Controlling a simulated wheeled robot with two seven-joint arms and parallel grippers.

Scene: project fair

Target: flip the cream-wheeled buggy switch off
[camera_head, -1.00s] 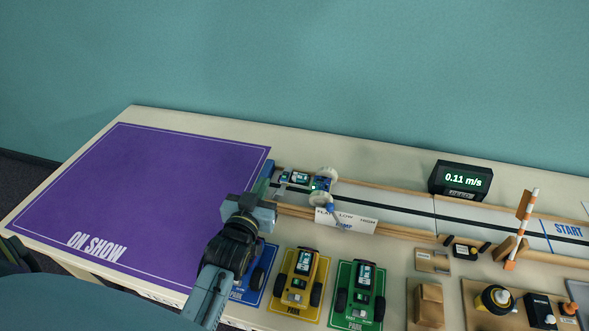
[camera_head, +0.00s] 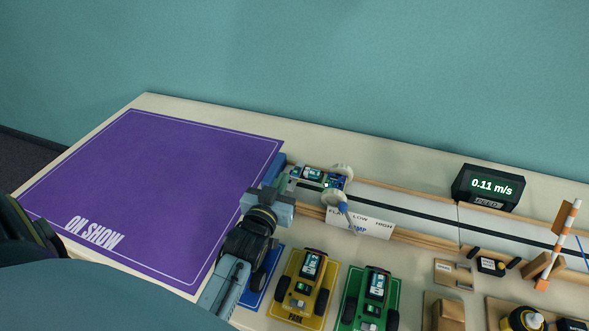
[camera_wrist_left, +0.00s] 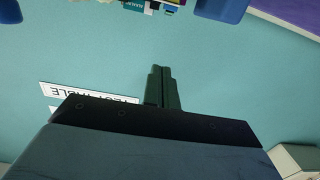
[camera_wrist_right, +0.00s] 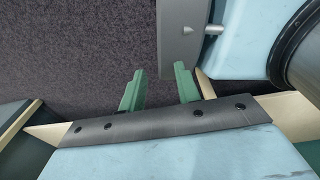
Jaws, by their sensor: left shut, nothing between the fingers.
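My right gripper (camera_wrist_right: 158,88) is open and empty over the dark carpet in the right wrist view.
Yellow (camera_head: 303,283) and green (camera_head: 370,297) buggies stand on mats in front of the track; a blue mat (camera_head: 258,290) is partly behind my left arm. The purple mat (camera_head: 150,190) is empty. A speed display (camera_head: 487,187) reads 0.11 m/s.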

